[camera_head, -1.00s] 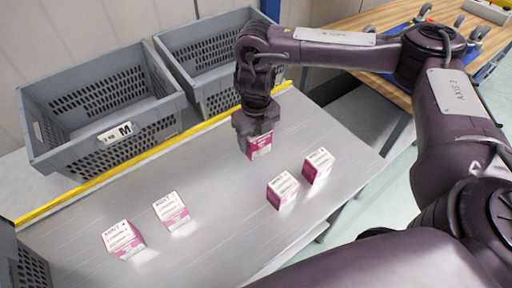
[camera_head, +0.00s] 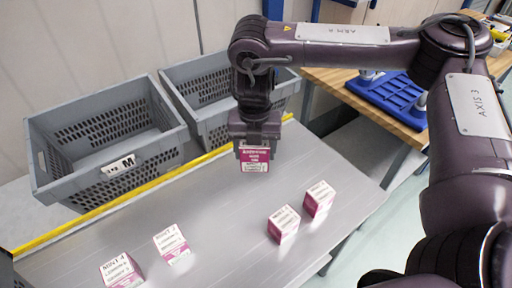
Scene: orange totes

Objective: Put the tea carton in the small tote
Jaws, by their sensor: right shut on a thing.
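My right gripper (camera_head: 254,142) points down and is shut on a pink and white tea carton (camera_head: 254,160), held above the grey table just in front of the right-hand tote. More pink and white cartons stand on the table: a pair (camera_head: 283,224) and (camera_head: 319,198) at the right, and a pair (camera_head: 172,244) and (camera_head: 121,271) at the lower left. A grey tote marked M (camera_head: 108,178) stands at the left behind the yellow strip. A second grey tote (camera_head: 215,122) stands beside it, partly hidden by my right arm; no label on it shows. Both totes look empty where visible. My left gripper is not in view.
A yellow strip (camera_head: 130,196) runs along the table's back edge, before the totes. The middle of the grey table (camera_head: 215,208) is clear. A wooden bench (camera_head: 335,80) with a blue rack (camera_head: 388,98) stands behind at the right.

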